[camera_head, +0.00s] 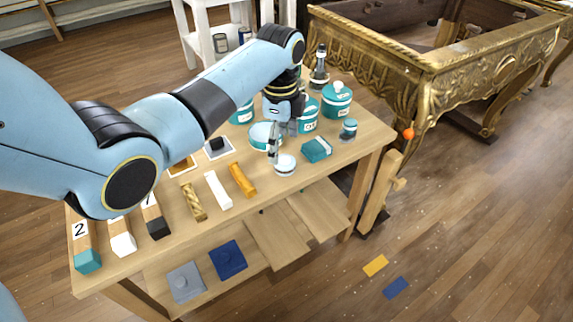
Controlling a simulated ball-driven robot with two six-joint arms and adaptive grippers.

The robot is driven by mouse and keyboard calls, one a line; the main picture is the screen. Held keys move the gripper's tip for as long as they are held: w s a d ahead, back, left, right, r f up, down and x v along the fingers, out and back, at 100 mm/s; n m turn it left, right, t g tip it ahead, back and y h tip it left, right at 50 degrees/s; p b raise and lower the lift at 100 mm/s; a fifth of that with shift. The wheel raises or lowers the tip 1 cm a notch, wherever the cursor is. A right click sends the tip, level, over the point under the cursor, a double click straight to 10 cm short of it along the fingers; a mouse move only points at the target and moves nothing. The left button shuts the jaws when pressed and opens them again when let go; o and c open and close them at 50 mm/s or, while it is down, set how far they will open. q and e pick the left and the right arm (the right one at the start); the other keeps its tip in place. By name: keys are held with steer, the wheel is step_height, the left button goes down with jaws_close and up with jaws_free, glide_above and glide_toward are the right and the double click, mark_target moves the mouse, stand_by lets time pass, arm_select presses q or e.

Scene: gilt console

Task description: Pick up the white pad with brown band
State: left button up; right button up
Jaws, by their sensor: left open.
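My left gripper (274,157) is open and points down over the table, its fingertips close beside a small round white pad-like thing (285,166). I cannot tell whether they touch it, and a brown band is too small to make out on it. A white block with a brown wooden part (123,243) sits at the table's front left, partly hidden by my left arm. I cannot tell for certain which of the two is the white pad with brown band. My right gripper is not in view.
On the wooden table (330,178) are a teal box (316,149), a teal-lidded jar (348,129), teal tins (337,98), an orange bar (243,180), a white bar (217,190) and a teal-ended block (87,255). A gilt console (450,75) stands behind right.

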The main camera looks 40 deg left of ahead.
mark_target(284, 160)
arm_select(q)
steer(key=shift+w+f, duration=0.15)
steer(key=shift+f, duration=0.8)
steer(key=f, duration=0.1)
steer(key=f+b, duration=0.1)
steer(key=f, duration=0.3)
steer(key=shift+w+d+b, duration=0.15)
steer(key=shift+d+b, duration=0.1)
steer(key=shift+b, duration=0.15)
steer(key=shift+c, duration=0.3)
